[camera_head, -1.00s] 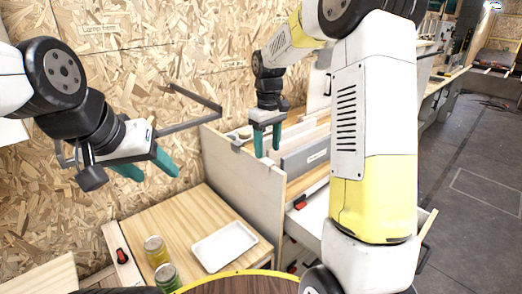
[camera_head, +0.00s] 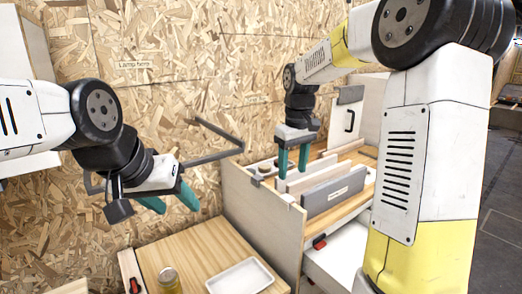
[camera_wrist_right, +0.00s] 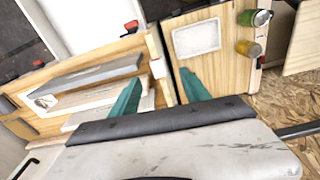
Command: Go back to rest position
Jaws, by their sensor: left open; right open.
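My left gripper (camera_head: 170,200) is at the left of the head view, in the air in front of the chipboard wall, with its green fingers apart and nothing between them. My right gripper (camera_head: 293,160) points down above the wooden box with upright boards, to the right of the left gripper. Its green fingers are apart and empty. They also show in the right wrist view (camera_wrist_right: 160,97), over the space between the box and the tray bench.
A white tray (camera_head: 240,277) and a yellow-lidded jar (camera_head: 169,280) stand on the wooden bench (camera_head: 185,250). A grey board (camera_head: 334,192) stands in the box. A bracket (camera_head: 215,132) juts from the chipboard wall (camera_head: 175,90). A green can (camera_wrist_right: 261,18) shows in the right wrist view.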

